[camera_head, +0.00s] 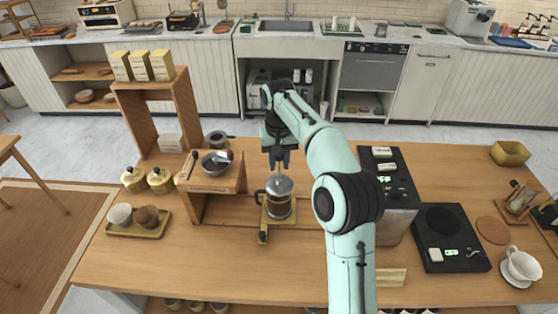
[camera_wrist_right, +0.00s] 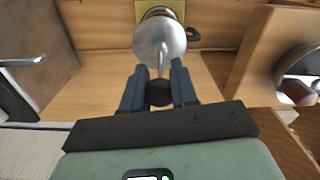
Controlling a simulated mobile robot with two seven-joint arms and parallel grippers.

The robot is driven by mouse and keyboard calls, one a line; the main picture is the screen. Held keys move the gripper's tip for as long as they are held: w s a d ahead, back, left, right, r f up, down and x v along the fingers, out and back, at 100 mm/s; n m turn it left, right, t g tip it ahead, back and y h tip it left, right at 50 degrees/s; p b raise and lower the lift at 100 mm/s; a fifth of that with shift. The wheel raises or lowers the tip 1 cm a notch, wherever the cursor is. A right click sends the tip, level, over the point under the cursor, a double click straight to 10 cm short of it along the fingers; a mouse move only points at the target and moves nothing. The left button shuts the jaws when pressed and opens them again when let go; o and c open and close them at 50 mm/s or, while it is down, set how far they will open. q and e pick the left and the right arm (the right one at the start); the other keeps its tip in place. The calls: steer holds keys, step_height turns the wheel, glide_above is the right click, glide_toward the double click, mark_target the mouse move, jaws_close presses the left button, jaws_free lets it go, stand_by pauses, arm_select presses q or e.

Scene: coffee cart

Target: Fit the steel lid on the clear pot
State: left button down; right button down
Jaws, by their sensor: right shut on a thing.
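My right gripper (camera_head: 280,163) is above the lid, pointing down. In the right wrist view the lid (camera_wrist_right: 162,38) has a thin rod ending in a black knob (camera_wrist_right: 158,93), and my right gripper (camera_wrist_right: 158,88) is shut on that knob. The pot is mostly hidden there behind the lid. My left gripper is not in view.
A wooden riser (camera_head: 215,184) with a steel bowl (camera_head: 214,163) stands close left of the pot. A yellow tray (camera_head: 137,229) with cups is further left. A grey machine (camera_head: 398,200) and a black scale (camera_head: 450,240) are at right.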

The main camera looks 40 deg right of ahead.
steer(key=shift+f, duration=0.6)
steer(key=c, duration=1.2)
jaws_free()
steer(key=shift+o, duration=0.2)
steer(key=shift+r, duration=4.1)
steer(key=shift+w+d+r, duration=0.1)
steer(key=shift+r, duration=1.3)
